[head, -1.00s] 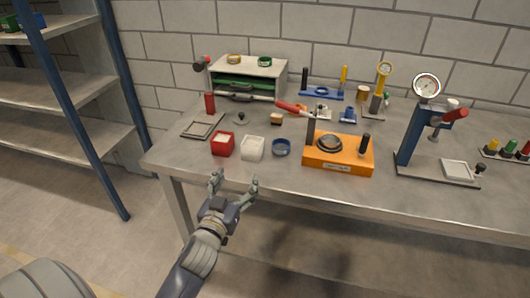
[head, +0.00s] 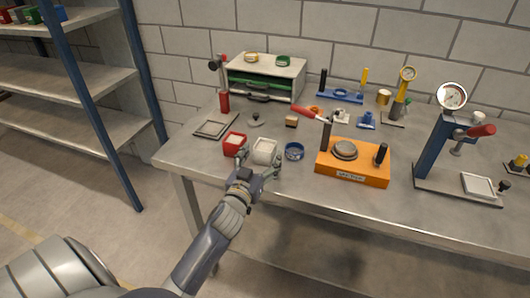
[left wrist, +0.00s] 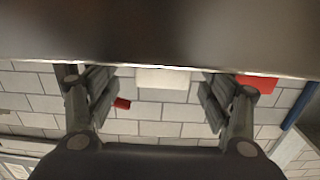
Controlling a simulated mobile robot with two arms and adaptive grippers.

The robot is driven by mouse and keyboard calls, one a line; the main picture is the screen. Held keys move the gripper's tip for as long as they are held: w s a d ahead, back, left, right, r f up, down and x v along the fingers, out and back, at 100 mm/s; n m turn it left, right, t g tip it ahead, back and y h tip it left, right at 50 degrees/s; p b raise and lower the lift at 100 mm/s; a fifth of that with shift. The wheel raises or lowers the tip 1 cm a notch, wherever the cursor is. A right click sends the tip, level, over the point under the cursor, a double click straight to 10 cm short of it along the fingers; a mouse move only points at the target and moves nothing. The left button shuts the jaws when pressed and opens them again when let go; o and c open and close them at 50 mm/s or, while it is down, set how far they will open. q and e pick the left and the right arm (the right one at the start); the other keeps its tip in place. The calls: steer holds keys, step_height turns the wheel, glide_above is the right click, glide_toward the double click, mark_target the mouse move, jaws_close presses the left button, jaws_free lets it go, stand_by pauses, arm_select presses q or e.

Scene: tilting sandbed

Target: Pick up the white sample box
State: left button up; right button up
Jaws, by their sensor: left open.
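The white sample box (head: 265,148) stands near the front edge of the table, between a red box (head: 235,143) and a blue ring-shaped dish (head: 294,151). My left gripper (head: 261,160) is open at the front edge, its two fingers apart, one towards each side of the white box. I cannot tell whether they touch it. In the left wrist view the white box (left wrist: 163,78) shows between the open fingers (left wrist: 155,92), with the red box (left wrist: 258,83) beyond the right finger. My right gripper is not in view.
The steel table (head: 230,173) has an orange device (head: 352,168) right of the dish and a gauge press (head: 443,150) further right. A flat grey frame (head: 215,125) lies behind left. A green-drawer cabinet (head: 265,78) stands at the back.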

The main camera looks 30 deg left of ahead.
mark_target(261, 152)
arm_select(q)
steer(key=x, duration=0.3)
steer(key=shift+w+a+r, duration=0.15)
steer(key=shift+w+a, duration=0.05)
steer(key=shift+w, duration=0.2)
steer(key=shift+c, duration=1.1)
steer(key=c, duration=1.1)
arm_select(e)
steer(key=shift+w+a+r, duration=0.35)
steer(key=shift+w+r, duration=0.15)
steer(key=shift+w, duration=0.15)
arm_select(q)
steer(key=shift+r, duration=0.15)
